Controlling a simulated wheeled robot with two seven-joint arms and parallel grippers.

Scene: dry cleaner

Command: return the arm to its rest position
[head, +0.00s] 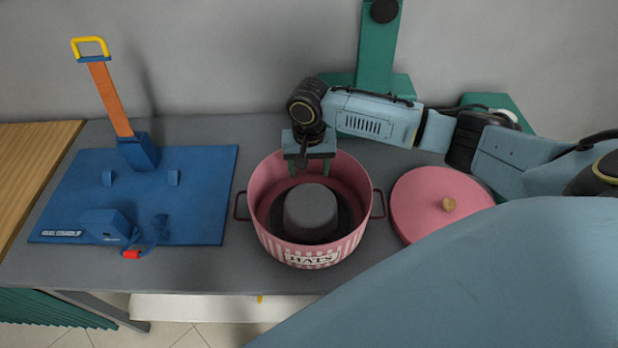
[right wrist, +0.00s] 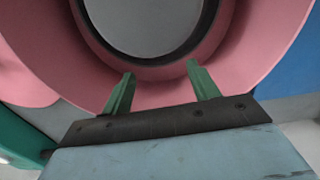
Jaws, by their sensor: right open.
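My right gripper (head: 311,167) is open, its green fingers pointing down at the back inner side of a pink hat box (head: 262,195). In the right wrist view the two fingers (right wrist: 159,90) are spread, with nothing between them, in front of the pink box wall (right wrist: 50,50). A grey hat (head: 311,210) with a dark brim sits inside the box, apart from the fingers; part of it shows in the right wrist view (right wrist: 150,25). My right arm reaches in from the right. My left gripper is not in view.
A pink round lid (head: 432,205) with a knob lies right of the box, below my forearm. A blue board (head: 200,190) with an orange, yellow-handled lever (head: 109,95) is at left. Green stands (head: 378,50) rise behind my arm. The grey counter (head: 190,275) is clear at front.

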